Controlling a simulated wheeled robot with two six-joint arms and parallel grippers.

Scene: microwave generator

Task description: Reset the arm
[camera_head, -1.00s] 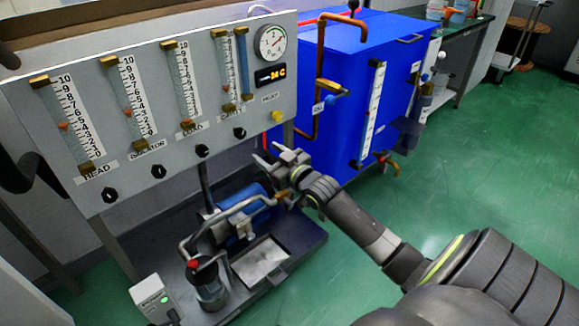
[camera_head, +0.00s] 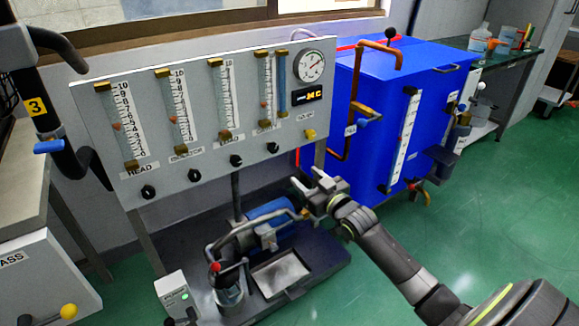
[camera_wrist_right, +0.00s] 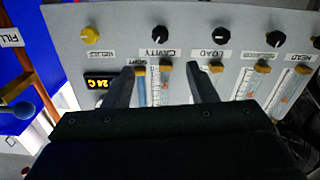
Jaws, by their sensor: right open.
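My right arm reaches in from the lower right in the head view. Its gripper (camera_head: 313,190) is open and empty in front of the lower right part of the flowmeter panel (camera_head: 215,160). In the right wrist view the two fingers (camera_wrist_right: 160,85) stand apart, with the panel's gauges and knobs beyond them and nothing between them. I cannot tell the exact distance from the fingertips to the panel. My left gripper does not show.
A blue tank (camera_head: 365,110) with copper pipes stands right of the panel. Black pipework (camera_head: 75,160) is at left. Green floor (camera_head: 500,210) is clear at right.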

